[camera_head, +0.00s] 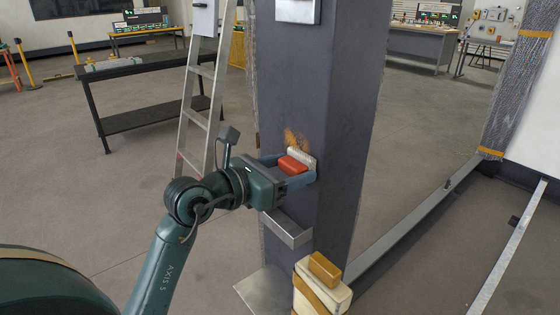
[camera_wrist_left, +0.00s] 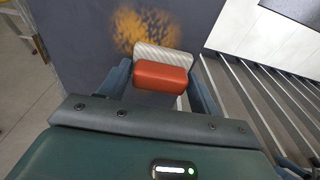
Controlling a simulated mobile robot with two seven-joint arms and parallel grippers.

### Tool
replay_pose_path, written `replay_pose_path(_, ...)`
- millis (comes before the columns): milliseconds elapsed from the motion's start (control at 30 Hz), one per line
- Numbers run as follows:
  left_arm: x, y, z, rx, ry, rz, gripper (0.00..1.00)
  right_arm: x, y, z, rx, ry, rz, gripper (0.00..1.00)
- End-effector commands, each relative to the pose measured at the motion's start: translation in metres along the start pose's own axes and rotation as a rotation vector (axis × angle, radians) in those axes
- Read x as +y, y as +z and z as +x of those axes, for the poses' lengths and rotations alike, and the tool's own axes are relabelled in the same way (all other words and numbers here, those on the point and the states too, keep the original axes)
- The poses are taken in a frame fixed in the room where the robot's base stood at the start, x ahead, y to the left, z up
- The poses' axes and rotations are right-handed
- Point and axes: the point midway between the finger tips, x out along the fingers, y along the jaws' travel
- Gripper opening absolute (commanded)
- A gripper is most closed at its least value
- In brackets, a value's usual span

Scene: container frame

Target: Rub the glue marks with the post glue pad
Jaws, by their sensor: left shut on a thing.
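My left gripper (camera_head: 300,172) is shut on a pad with a red-orange back and a pale ribbed face. The pad (camera_head: 293,164) is held up at the front of the dark grey post (camera_head: 300,85). An orange-brown glue mark (camera_head: 295,138) shows on the post just above the pad. In the left wrist view the pad (camera_wrist_left: 160,76) sits between the two fingers, and the glue mark (camera_wrist_left: 145,28) spreads beyond its ribbed edge. I cannot tell whether the pad touches the post. The pad may hide part of the mark. My right gripper is not in view.
A metal ledge (camera_head: 288,230) juts from the post below the gripper. A ladder (camera_head: 200,110) leans behind my arm. A dark workbench (camera_head: 140,75) stands back left.

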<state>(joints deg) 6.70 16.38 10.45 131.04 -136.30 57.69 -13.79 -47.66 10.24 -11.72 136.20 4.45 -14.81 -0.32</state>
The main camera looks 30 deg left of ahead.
Motion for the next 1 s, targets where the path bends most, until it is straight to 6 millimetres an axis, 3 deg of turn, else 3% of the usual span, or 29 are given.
replay_pose_path(200,-0.016,0.001,-0.001,-0.001,-0.003,-0.001,0.45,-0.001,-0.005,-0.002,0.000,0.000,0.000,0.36)
replay_pose_path(633,-0.016,0.018,-0.004,0.000,-0.001,0.000,0.45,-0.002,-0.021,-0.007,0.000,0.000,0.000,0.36)
replay_pose_path(1000,0.013,0.015,-0.002,0.002,0.002,0.002,0.45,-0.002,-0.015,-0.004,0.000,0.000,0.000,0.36)
